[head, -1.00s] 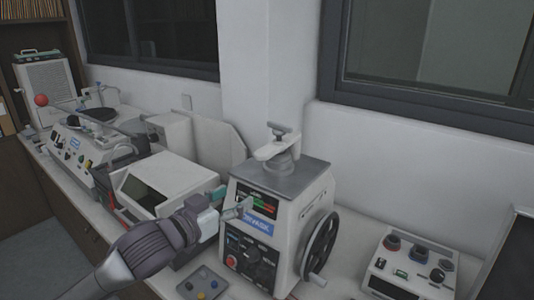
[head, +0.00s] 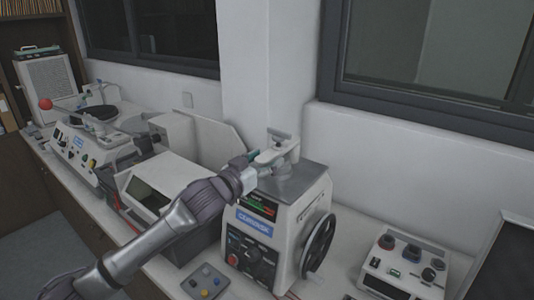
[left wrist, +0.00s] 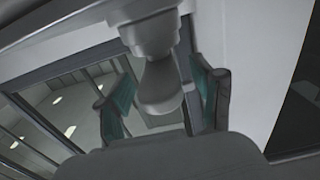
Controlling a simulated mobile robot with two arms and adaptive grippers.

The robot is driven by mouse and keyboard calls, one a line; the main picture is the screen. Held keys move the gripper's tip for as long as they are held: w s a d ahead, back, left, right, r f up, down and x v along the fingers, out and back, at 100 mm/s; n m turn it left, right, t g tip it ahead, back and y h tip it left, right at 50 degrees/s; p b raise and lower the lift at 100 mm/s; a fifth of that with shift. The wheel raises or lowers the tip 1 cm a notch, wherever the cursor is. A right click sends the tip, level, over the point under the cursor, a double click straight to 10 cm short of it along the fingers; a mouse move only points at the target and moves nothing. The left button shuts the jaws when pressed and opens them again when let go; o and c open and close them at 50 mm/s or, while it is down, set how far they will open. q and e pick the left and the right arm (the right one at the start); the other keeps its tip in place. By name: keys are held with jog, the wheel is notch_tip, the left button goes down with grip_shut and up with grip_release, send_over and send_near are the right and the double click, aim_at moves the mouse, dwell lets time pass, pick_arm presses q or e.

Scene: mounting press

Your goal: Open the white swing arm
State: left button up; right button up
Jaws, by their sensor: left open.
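The white swing arm (head: 274,153) sits on top of the mounting press (head: 277,215), above its grey top plate. Its free end points left and a little toward me. My left gripper (head: 252,160) is at that free end in the head view, and its fingers are partly hidden there. In the left wrist view my left gripper (left wrist: 165,98) is open, with its two teal-padded fingers on either side of a rounded grey knob (left wrist: 160,88). Gaps show between the knob and the pads. My right gripper is not in view.
The press has a black handwheel (head: 318,243) on its right side. A control box (head: 405,265) stands at the right, and a small button pad (head: 206,282) lies in front. A white machine (head: 160,185) stands left of the press. A wall is close behind.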

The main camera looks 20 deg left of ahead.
pick_arm(q)
jog(key=shift+w+d, duration=0.2)
jog(key=shift+w, duration=0.2)
grip_shut()
